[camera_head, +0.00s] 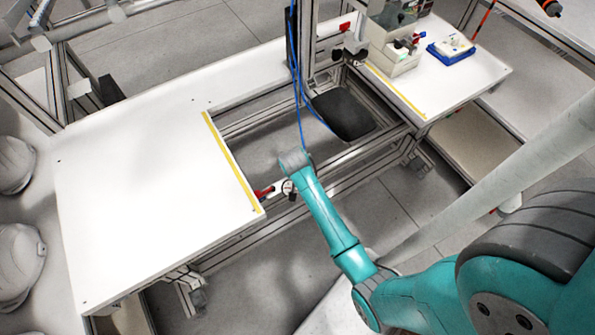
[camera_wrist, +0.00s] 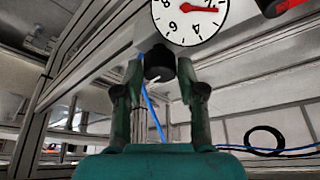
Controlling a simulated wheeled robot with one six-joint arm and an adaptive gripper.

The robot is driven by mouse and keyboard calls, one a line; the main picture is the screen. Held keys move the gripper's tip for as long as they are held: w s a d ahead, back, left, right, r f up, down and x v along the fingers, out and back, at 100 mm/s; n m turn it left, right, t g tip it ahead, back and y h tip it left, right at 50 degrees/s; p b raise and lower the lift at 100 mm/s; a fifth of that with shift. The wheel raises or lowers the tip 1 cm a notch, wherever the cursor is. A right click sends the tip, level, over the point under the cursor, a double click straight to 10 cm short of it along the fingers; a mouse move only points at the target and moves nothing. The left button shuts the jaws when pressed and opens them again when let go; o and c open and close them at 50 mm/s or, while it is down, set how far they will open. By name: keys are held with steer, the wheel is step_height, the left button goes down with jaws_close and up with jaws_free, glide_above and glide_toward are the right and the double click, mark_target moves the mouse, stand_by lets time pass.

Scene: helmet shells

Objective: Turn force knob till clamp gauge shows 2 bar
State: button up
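The round white clamp gauge (camera_wrist: 188,27) is cut off at the top of the wrist view. Its red needle points right; I cannot read the value surely. A black knob (camera_wrist: 159,65) sits just below the gauge, with a pale mark on it. My gripper (camera_wrist: 160,70) has one finger on each side of the knob. Narrow gaps show between the fingertips and the knob, so it looks open around it. In the head view, a small gauge (camera_head: 288,187) shows beside a red handle (camera_head: 264,192) at the table edge. My gripper cannot be made out there.
The white table (camera_head: 130,190) has a yellow strip (camera_head: 232,165) along its gap edge. Aluminium rails frame the gap, with a dark bin (camera_head: 343,112) beyond. Blue hoses (camera_head: 297,70) hang near my wrist. Another white table (camera_head: 460,75) holds a blue-edged tray (camera_head: 451,48).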

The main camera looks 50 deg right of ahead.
jaws_close()
steer(key=shift+s+n+t+y, duration=0.1)
steer(key=shift+n+t+y, duration=0.2)
steer(key=shift+n, duration=0.85)
steer(key=shift+n+t+y, duration=0.2)
steer(key=shift+n+y, duration=0.2)
steer(key=shift+n, duration=0.75)
steer(key=o, duration=0.6)
jaws_free()
steer(key=v, duration=1.2)
